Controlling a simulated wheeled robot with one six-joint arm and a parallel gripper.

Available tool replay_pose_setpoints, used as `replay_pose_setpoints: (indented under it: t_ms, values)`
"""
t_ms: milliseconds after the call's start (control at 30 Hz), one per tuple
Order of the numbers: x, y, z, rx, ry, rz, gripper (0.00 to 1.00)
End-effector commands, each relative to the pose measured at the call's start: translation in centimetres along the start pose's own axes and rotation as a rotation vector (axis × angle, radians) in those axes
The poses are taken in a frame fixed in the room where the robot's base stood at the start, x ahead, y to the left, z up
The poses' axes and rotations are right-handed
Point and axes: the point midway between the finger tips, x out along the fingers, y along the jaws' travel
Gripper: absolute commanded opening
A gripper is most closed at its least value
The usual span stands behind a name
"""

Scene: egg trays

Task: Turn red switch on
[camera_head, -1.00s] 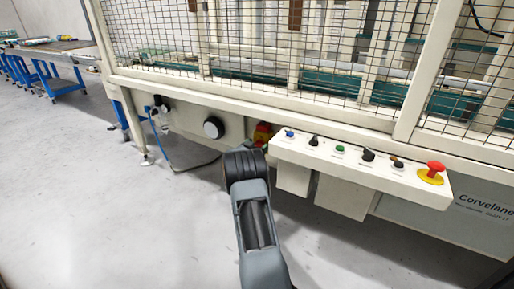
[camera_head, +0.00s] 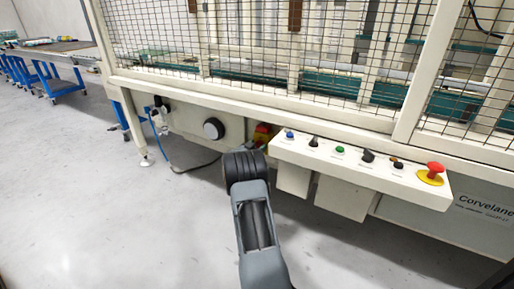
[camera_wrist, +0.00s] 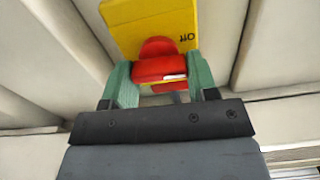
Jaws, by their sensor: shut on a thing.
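The red switch (camera_wrist: 160,62) sits on a yellow plate (camera_wrist: 152,22) marked "Off" in the wrist view, where the picture appears upside down. My gripper (camera_wrist: 160,82) has its two green fingers on either side of the red knob, shut on it. In the head view the red switch (camera_head: 262,129) shows on the machine's front, left of the control panel, partly hidden behind my arm. The fingertips are hidden there.
A cream control panel (camera_head: 355,172) with several buttons and a red emergency stop (camera_head: 434,170) juts out just right of my arm. The floor at left is clear.

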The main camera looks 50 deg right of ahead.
Motion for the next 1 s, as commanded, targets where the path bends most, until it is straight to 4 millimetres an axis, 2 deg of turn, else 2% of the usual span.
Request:
replay_pose_setpoints:
  t_ms: [267,1000]
  values:
    - [-0.02,0.1,0.03,0.207,-0.001,0.0,0.29]
    - [-0.04,0.37,0.25,0.91,-0.001,0.001,0.29]
